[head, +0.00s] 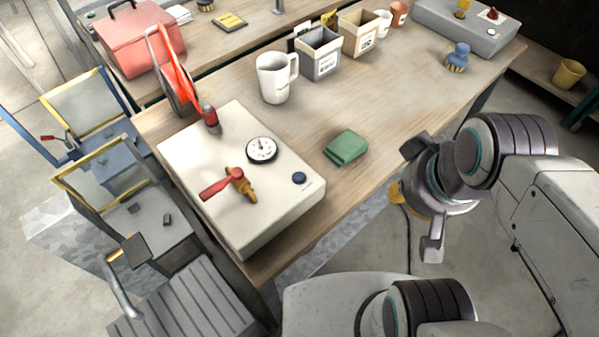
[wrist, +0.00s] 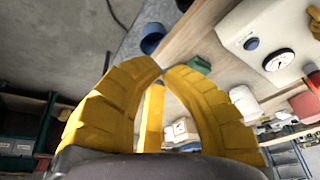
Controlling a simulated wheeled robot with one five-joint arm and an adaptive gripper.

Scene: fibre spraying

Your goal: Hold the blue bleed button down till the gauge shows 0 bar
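The blue bleed button (head: 299,178) sits on the front right corner of the cream box (head: 285,217) on the workbench. The round white gauge (head: 262,150) is behind it on the same box; its reading is too small to tell. The wrist view also shows the blue button (wrist: 251,43), the gauge (wrist: 278,60) and the box (wrist: 265,18). My gripper's yellow fingers (wrist: 161,70) meet at their tips with nothing seen between them. In the head view only a bit of yellow finger (head: 396,194) shows beside my wrist, right of the box and apart from the button.
A red-handled brass valve (head: 236,184) stands on the box. A green cloth (head: 346,147) lies right of the box, on my gripper's side. A white jug (head: 276,77), bins (head: 318,55) and a blue brush (head: 457,57) stand farther back.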

